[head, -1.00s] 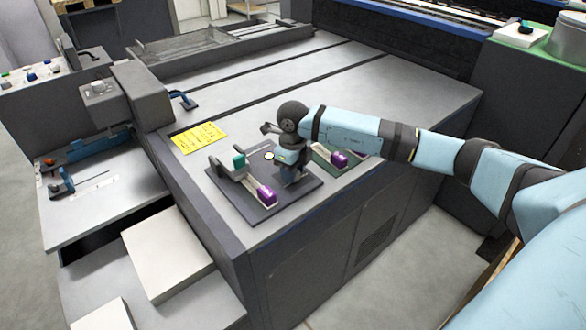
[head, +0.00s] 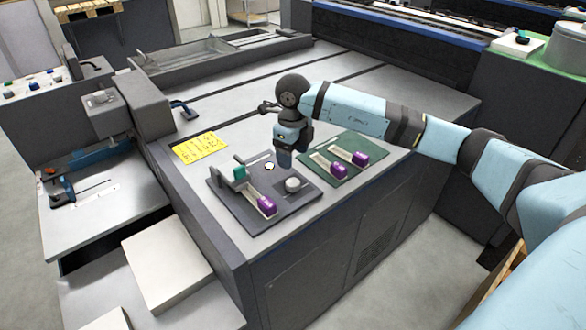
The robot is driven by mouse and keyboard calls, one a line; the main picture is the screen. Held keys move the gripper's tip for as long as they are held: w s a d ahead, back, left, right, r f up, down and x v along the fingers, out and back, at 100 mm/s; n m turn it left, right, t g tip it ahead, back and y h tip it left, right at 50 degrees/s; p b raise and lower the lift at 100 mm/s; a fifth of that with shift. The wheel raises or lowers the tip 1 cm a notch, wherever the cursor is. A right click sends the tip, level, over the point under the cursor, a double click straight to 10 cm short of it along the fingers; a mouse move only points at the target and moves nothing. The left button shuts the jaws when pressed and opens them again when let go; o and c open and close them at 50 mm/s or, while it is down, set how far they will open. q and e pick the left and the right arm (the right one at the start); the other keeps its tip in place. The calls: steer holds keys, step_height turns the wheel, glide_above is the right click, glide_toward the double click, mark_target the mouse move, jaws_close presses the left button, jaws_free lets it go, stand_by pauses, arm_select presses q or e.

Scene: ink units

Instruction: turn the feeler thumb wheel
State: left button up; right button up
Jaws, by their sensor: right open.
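A small pale round knob (head: 293,184), which looks like the thumb wheel, stands on a dark square pad on the dark board (head: 250,217). My right gripper (head: 284,165) points down just above and behind the knob in the head view, apart from it. It is open, with nothing visible in it; its fingertips are small and hard to make out. On the board's left, a pale holder carries a teal block (head: 239,173) and a purple block (head: 267,206). A small white disc (head: 269,166) lies near the gripper. My left gripper is out of view.
A green board (head: 352,172) to the right holds two pale strips with purple ends (head: 339,170). A yellow note (head: 199,147) lies behind the dark board. A blue handle (head: 184,109) stands at the back left.

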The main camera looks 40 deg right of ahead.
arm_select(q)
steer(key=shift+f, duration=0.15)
arm_select(e)
step_height(320, 180, up, 5)
glide_above(293, 182)
steer(key=shift+f, duration=0.2)
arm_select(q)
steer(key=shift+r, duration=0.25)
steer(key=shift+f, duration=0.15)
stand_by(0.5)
arm_select(e)
step_height(293, 182, down, 14)
steer(key=shift+r+p, duration=0.1)
steer(key=shift+p, duration=0.6)
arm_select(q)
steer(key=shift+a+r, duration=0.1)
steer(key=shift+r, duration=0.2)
